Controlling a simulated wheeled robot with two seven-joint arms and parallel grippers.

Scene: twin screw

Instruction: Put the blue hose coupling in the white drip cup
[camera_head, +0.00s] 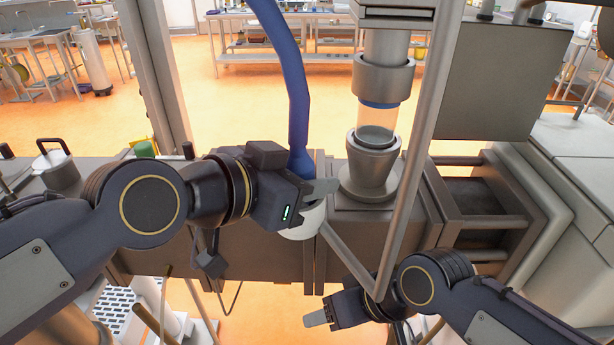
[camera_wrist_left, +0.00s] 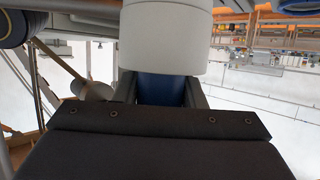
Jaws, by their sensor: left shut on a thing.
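The blue hose (camera_head: 298,95) hangs from the top of the head view down to my left gripper (camera_head: 318,190). In the left wrist view the gripper's two fingers are shut on the blue hose coupling (camera_wrist_left: 161,88). The white drip cup (camera_head: 302,222) is right below the gripper in the head view, partly hidden by it. In the wrist view the white cup (camera_wrist_left: 166,38) lies directly in line with the coupling and covers its far end. How deep the coupling sits is hidden. My right gripper (camera_head: 317,318) is low at the front, apart from these things; its finger gap is unclear.
A metal funnel-shaped part (camera_head: 372,165) under a clear tube stands just right of the cup. A slanted metal bar (camera_head: 408,160) passes in front of it. An open dark drawer (camera_head: 478,195) is at the right. A lidded metal pot (camera_head: 55,168) is at the left.

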